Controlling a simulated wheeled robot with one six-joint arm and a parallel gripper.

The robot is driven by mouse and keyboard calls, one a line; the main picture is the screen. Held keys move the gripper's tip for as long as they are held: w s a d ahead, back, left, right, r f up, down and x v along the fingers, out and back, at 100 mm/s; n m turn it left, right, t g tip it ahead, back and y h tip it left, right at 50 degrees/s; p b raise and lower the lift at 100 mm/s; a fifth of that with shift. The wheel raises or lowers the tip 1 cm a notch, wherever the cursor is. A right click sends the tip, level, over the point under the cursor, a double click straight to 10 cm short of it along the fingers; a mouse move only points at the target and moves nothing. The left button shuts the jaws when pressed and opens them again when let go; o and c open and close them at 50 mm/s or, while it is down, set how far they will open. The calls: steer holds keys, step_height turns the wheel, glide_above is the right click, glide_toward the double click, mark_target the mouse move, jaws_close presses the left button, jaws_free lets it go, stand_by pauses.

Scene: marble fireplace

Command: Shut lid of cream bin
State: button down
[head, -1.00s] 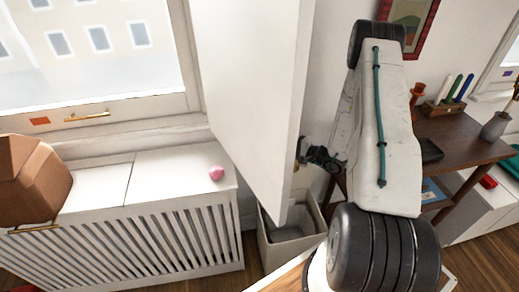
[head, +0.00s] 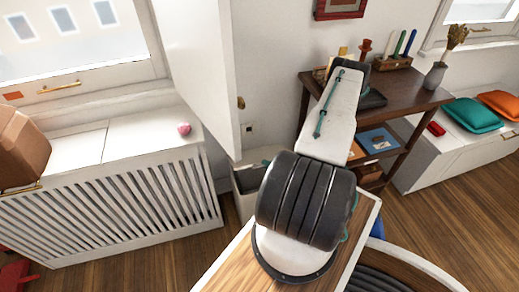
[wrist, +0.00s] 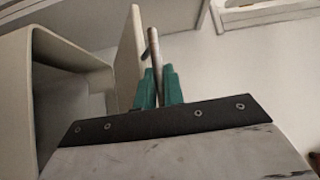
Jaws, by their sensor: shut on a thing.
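The cream bin (head: 243,206) stands on the floor between the slatted cabinet and the dark desk, partly behind my arm in the head view. Its inside shows, so its top is open. In the wrist view the bin's thick rim and wall (wrist: 18,100) fill the left side. A thin cream panel (wrist: 128,58), which looks like the raised lid, stands on edge beside the left finger. My gripper (wrist: 159,84) has green fingers closed around a slim grey bar next to that panel, apparently the lid's handle (wrist: 154,46). My gripper is hidden behind my arm in the head view.
An open white door panel (head: 198,70) stands left of the bin. The slatted cabinet (head: 110,195) carries a pink object (head: 184,129) and a cardboard box (head: 20,150). The desk (head: 400,100) stands close behind my arm. Wooden floor is free at the right.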

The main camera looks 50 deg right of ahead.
steer(key=s+a+f, duration=0.1)
steer(key=a+f, duration=0.1)
steer(key=f, duration=0.7)
steer(key=s+a+f, duration=0.2)
steer(key=f, duration=0.8)
steer(key=shift+f, duration=0.25)
steer(key=shift+s+d, duration=0.1)
steer(key=c, duration=1.5)
jaws_free()
steer(key=shift+d, duration=0.15)
steer(key=shift+s, duration=0.1)
